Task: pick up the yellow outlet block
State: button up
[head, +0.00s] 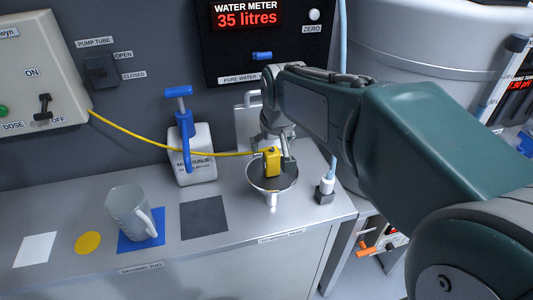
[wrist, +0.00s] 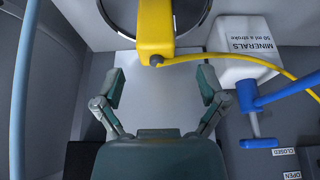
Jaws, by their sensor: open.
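The yellow outlet block (head: 272,162) is at the mouth of the metal funnel (head: 271,193), with a yellow hose running from it to the left. In the wrist view the block (wrist: 156,28) is at the top centre, over the dark round funnel opening, and the hose leaves to the right. My gripper (head: 274,152) is close to the block in the head view. In the wrist view my gripper (wrist: 160,86) is open and empty, its two fingers spread wide. The block lies beyond the fingertips, roughly centred between them. Whether the block touches the funnel is unclear.
The white minerals bottle (head: 194,152) with a blue pump stands left of the funnel. A grey jug (head: 134,213) stands on a blue square. The yellow hose (head: 150,149) spans to the dosing box (head: 37,75). A pale container (head: 248,122) stands behind my gripper.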

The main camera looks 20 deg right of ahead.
aim_at(273, 153)
jog(key=f, duration=0.4)
jog(key=shift+w+d+f, duration=0.15)
jog(key=shift+w+f, duration=0.05)
jog(key=shift+w, duration=0.05)
jog(key=shift+w+f, duration=0.25)
jog(key=shift+f, duration=0.3)
grip_shut()
